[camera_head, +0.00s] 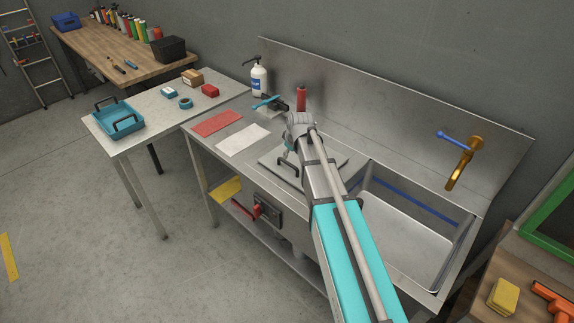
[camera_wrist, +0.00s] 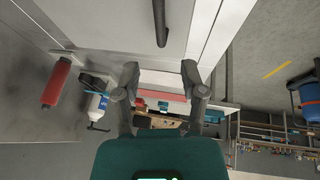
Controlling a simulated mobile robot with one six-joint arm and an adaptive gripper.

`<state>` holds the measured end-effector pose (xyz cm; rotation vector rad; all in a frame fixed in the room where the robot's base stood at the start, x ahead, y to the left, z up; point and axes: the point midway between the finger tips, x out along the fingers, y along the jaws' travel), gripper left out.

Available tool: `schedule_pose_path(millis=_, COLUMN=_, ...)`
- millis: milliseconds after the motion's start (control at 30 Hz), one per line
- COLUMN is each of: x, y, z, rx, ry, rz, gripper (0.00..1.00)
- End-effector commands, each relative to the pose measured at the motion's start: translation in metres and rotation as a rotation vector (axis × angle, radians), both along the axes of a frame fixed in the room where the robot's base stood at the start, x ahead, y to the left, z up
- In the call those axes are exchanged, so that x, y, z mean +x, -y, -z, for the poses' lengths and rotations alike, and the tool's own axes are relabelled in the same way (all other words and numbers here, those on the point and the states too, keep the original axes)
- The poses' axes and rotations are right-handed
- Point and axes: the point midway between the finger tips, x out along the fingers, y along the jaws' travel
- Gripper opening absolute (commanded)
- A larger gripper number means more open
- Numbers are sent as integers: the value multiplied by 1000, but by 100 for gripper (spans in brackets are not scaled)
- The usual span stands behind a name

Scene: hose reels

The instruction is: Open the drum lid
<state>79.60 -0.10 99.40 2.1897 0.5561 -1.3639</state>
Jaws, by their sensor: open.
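A flat square grey metal lid (camera_head: 325,163) with a dark bar handle (camera_head: 287,167) lies on the steel sink counter, left of the basin. It looks shut, and my arm hides part of it. In the wrist view the dark handle (camera_wrist: 160,22) stands out from the pale lid (camera_wrist: 112,22) at the top of the picture. My gripper (camera_wrist: 160,68) is open, with its two fingers apart and nothing between them. The handle lies beyond the fingertips, apart from them. In the head view the gripper is over the lid, mostly hidden by my wrist.
Left of the lid lie a white mat (camera_head: 243,140) and a red mat (camera_head: 217,124). A red bottle (camera_head: 301,98) and white pump bottle (camera_head: 259,77) stand behind. The sink basin (camera_head: 400,235) and brass tap (camera_head: 460,165) are on the right. A side table holds a blue tray (camera_head: 119,121).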

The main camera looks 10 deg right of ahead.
Motion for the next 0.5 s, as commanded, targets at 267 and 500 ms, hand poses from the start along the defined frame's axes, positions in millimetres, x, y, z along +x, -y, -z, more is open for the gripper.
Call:
schedule_pose_path(millis=267, x=11, y=-3, z=26, rx=0, ry=0, rz=-1, gripper=54)
schedule_pose_path(millis=500, x=20, y=-4, z=45, rx=0, ry=0, rz=-1, gripper=54)
